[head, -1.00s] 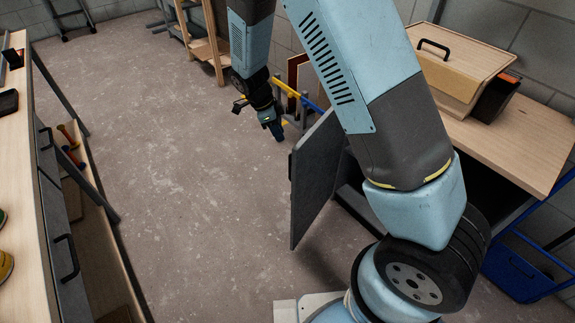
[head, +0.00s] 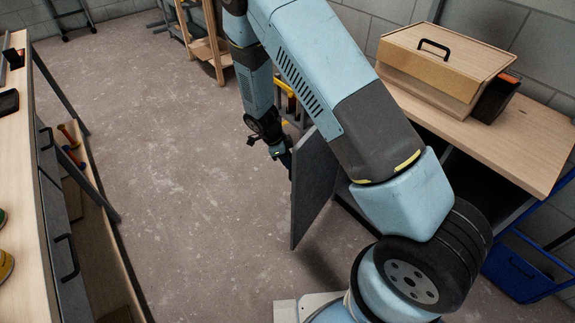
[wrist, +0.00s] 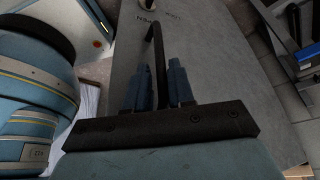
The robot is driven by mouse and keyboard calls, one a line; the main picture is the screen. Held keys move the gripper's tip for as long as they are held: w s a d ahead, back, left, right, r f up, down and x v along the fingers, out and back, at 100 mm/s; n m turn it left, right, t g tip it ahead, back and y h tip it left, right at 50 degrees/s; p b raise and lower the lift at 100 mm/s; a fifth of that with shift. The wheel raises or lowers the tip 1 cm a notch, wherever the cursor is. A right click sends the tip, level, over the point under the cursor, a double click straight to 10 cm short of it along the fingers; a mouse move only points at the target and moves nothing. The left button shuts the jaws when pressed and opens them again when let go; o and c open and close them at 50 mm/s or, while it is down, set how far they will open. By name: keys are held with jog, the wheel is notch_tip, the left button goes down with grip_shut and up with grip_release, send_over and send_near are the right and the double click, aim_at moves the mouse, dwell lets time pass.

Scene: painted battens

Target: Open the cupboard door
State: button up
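The cupboard door (head: 313,190) is a dark grey panel standing swung out from under the wooden bench at right; my arm hides its upper right part. In the wrist view its grey face (wrist: 220,75) fills the middle, with a dark bar handle (wrist: 156,42) on it. My gripper (head: 284,157) is at the door's far outer edge in the head view. In the wrist view my gripper (wrist: 159,70) has its two blue fingers apart, one on each side of the handle, with narrow gaps visible; contact is unclear.
The wooden bench (head: 535,140) carries a lidded wooden box (head: 445,55). A blue crate (head: 520,275) stands on the floor at right. A workbench with drawers (head: 60,220) lines the left. The concrete floor (head: 180,150) between is clear.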

jog(key=shift+x, duration=1.45)
jog(key=shift+c, duration=0.5)
grip_shut()
